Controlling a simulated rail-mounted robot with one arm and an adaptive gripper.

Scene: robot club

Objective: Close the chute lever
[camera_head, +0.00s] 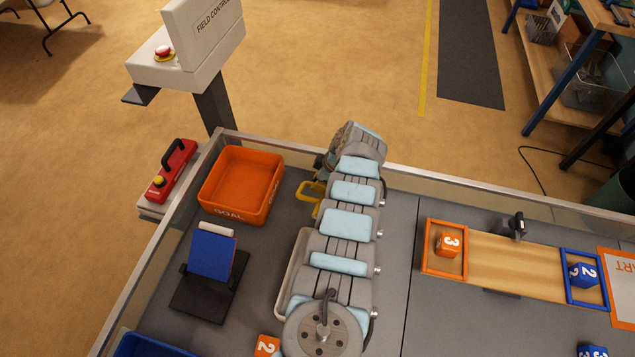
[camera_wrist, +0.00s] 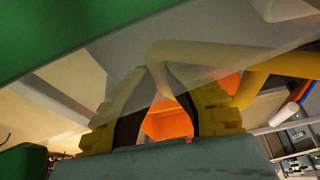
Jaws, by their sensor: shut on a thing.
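A blue hinged flap (camera_head: 212,256) with a white bar along its top edge stands tilted on a black base, left of my arm. It looks like the chute lever, but I cannot be sure. My gripper (camera_head: 312,194) hangs beside the folded arm, right of the orange goal bin (camera_head: 240,184) and apart from the flap. In the wrist view, its yellow stepped fingers with dark inner faces (camera_wrist: 158,95) lean together. A smooth yellow bar (camera_wrist: 205,55) crosses near the tips, behind a pale see-through layer. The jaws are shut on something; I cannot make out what.
A red box (camera_head: 172,170) with a black handle sits outside the low field wall (camera_head: 450,183), at left. Orange (camera_head: 447,243) and blue (camera_head: 582,275) numbered cubes sit in frames on a wooden strip at right. The grey mat between flap and arm is clear.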

